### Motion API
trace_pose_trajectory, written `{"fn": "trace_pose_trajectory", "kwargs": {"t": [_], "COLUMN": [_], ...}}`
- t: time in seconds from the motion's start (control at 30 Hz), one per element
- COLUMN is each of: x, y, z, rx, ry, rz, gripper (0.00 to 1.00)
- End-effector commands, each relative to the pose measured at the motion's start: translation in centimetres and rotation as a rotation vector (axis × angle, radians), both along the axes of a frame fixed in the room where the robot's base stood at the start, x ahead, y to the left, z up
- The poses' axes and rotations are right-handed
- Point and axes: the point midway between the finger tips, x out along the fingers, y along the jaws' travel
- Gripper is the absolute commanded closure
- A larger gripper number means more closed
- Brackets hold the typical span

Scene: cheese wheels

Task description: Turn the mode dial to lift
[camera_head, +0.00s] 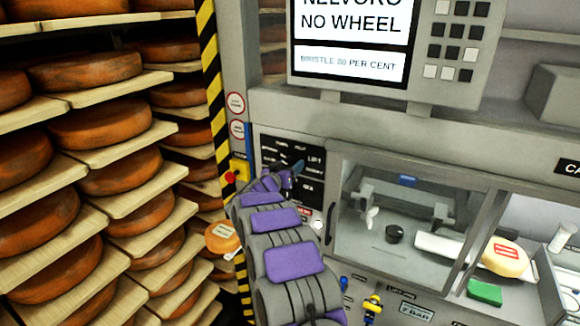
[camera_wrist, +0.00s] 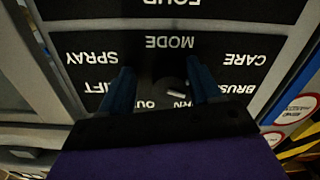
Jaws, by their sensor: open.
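The mode panel (camera_head: 313,158) is a black plate with white lettering on the machine's front, left of the glazed chamber. In the wrist view the mode panel (camera_wrist: 80,60) appears upside down, with MODE, SPRAY, CARE and partly hidden words including one ending in IFT. The dark mode dial (camera_wrist: 172,83) shows between my fingers, with a short white mark near the partly covered lower word. Its exact setting is unclear. My gripper (camera_wrist: 163,86) is open, one blue finger on each side of the dial; contact cannot be told. In the head view my gripper (camera_head: 290,175) is at the panel.
Shelves of orange cheese wheels (camera_head: 100,125) fill the left, beside a yellow-black striped post (camera_head: 213,85). A screen (camera_head: 350,35) reading NO WHEEL is above. The glazed chamber (camera_head: 400,200) and a green block (camera_head: 485,292) are right of my arm. A red button (camera_head: 230,177) sits left of the panel.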

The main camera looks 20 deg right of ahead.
Motion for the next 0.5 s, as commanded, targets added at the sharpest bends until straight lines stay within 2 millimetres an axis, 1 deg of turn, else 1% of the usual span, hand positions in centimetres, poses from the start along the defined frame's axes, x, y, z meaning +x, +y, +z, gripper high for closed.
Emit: {"fn": "trace_pose_trajectory", "kwargs": {"t": [0.03,0.1,0.27,0.5], "x": [0.1,0.0,-0.1,0.0], "y": [0.4,0.5,-0.2,-1.0], "z": [0.1,0.2,0.1,-0.1], "rx": [-0.002,-0.003,0.002,0.009], "ry": [0.000,-0.001,-0.003,-0.001], "rz": [0.003,0.005,0.004,0.004], "gripper": [0.37,0.37,0.38,0.61]}}
